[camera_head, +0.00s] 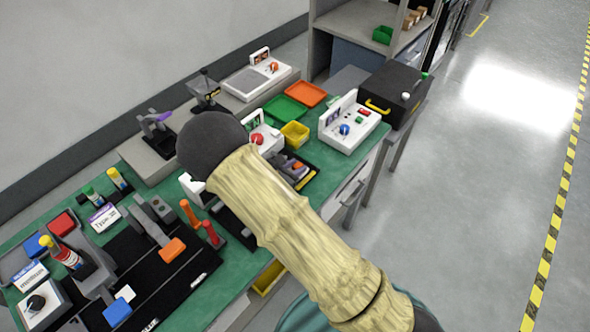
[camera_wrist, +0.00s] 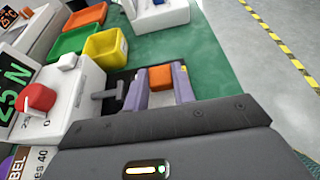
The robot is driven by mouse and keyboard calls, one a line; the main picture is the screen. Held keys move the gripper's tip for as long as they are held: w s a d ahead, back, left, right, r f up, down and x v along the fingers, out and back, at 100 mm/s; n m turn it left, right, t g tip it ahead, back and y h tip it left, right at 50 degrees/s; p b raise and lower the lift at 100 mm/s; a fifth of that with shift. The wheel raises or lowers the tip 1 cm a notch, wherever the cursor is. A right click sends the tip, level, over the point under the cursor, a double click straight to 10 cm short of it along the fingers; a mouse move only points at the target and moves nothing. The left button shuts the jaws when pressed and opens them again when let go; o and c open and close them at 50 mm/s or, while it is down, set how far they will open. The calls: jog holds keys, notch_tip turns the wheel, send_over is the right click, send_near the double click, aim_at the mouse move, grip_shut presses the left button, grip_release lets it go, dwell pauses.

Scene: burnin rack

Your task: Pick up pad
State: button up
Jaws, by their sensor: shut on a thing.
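A small orange block, which looks like the pad (camera_wrist: 160,78), sits between the two pale purple fingers of my gripper (camera_wrist: 161,72) in the wrist view. The fingers touch it on both sides, and my gripper is shut on it. In the head view the orange block (camera_head: 298,165) shows small beside my arm, over or on a black tray (camera_head: 312,176) on the green bench. I cannot tell whether it is lifted clear of the tray. My arm hides most of my gripper in the head view.
A white instrument with a red knob (camera_wrist: 38,98) stands close left of my gripper. A yellow bin (camera_wrist: 106,45) and a green tray (camera_wrist: 76,40) lie beyond. A white box with a blue knob (camera_head: 345,129) stands to the right. Black fixtures (camera_head: 152,222) fill the near bench.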

notch_tip(320, 180, up, 3)
jog(key=shift+f, duration=0.2)
jog(key=s+d+p, duration=0.1)
jog(key=s+d, duration=1)
jog(key=d, duration=0.3)
jog(key=shift+p, duration=0.35)
jog(key=shift+d+f, duration=0.1)
